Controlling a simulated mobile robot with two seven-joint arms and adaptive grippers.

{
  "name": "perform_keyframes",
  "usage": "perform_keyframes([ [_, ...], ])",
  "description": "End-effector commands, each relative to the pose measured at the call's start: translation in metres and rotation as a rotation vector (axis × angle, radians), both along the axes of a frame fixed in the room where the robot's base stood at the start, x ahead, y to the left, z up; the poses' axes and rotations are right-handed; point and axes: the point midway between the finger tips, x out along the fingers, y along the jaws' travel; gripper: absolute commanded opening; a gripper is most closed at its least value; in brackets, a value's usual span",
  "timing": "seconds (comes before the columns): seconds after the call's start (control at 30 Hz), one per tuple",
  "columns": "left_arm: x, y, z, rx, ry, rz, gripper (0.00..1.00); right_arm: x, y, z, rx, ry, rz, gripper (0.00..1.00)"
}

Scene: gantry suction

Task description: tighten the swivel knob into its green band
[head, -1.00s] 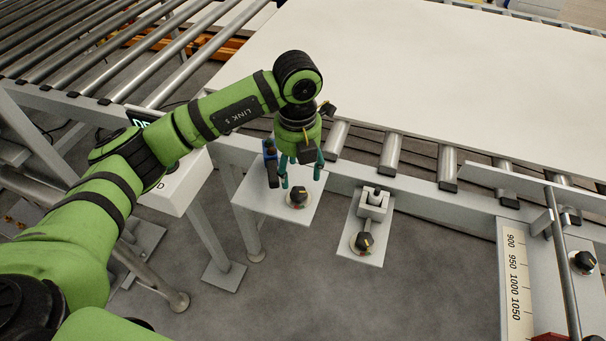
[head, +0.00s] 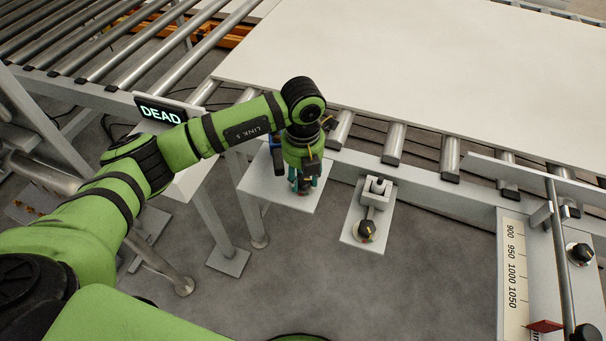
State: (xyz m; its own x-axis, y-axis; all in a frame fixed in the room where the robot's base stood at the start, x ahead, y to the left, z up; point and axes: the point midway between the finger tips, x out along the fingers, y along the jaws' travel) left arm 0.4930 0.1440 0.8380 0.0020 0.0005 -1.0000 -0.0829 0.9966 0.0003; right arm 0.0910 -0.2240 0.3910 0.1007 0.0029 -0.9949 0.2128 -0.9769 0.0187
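My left gripper (head: 303,182) points down over the left plate (head: 258,184) at the conveyor's near side. Its teal fingers stand around the black knob on that plate. The knob is mostly hidden by the gripper, so I cannot tell whether the fingers press on it. A second black knob with a pale pointer (head: 366,230) sits on the middle plate (head: 377,244), below a small metal clamp block. A third knob (head: 581,253) is at the right, beside the scale. No green band is clear on any of them. My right gripper is not in view.
A display (head: 160,113) reading DEAD stands left of the plates. A large white panel (head: 400,60) lies on the rollers behind. A ruler scale (head: 514,265) and a metal rod (head: 560,250) are at the right. Open floor lies in front.

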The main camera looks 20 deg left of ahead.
Motion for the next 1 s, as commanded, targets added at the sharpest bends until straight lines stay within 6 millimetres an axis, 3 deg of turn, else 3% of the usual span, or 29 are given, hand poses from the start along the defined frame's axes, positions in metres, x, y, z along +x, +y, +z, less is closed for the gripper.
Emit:
perform_keyframes([
  [0.37, -0.001, -0.001, -0.003, 0.000, 0.004, -0.073, 0.06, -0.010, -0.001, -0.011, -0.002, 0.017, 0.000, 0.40],
  [1.0, -0.002, 0.000, -0.004, 0.000, 0.007, -0.497, 0.06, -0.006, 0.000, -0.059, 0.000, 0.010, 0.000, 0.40],
])
